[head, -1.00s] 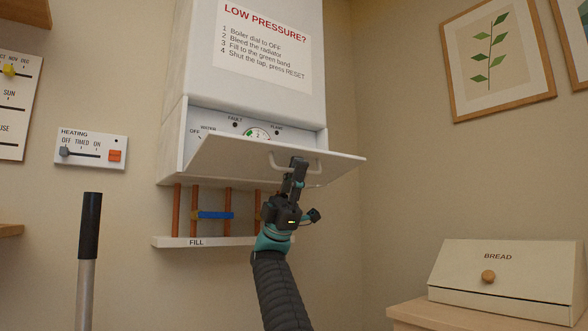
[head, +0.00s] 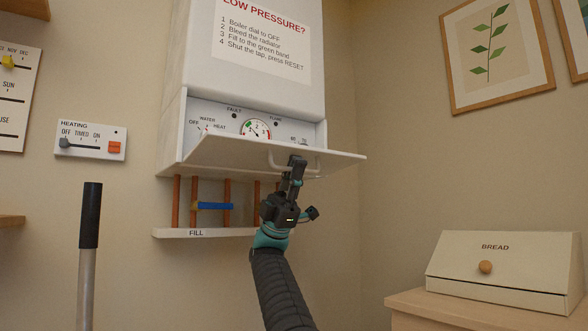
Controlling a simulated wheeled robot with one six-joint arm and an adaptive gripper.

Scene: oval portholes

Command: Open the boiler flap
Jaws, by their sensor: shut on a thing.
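The white boiler (head: 245,60) hangs on the wall, with a printed instruction sheet on its front. Its flap (head: 230,153) is hinged along the bottom and tilted well outward, near level. The control panel (head: 218,117) behind it shows a dial, a round gauge (head: 256,128) and small lamps. The flap's lower part still hides the bottom of the panel. My gripper (head: 296,163) is shut on the flap's white bar handle (head: 273,163), at the flap's outer edge.
Copper pipes (head: 177,203) with a blue lever (head: 214,206) run below the boiler to a white FILL strip (head: 200,232). A heating control (head: 90,141) is on the left wall. A black-topped pole (head: 90,215) stands at front left. A bread bin (head: 500,270) sits at right.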

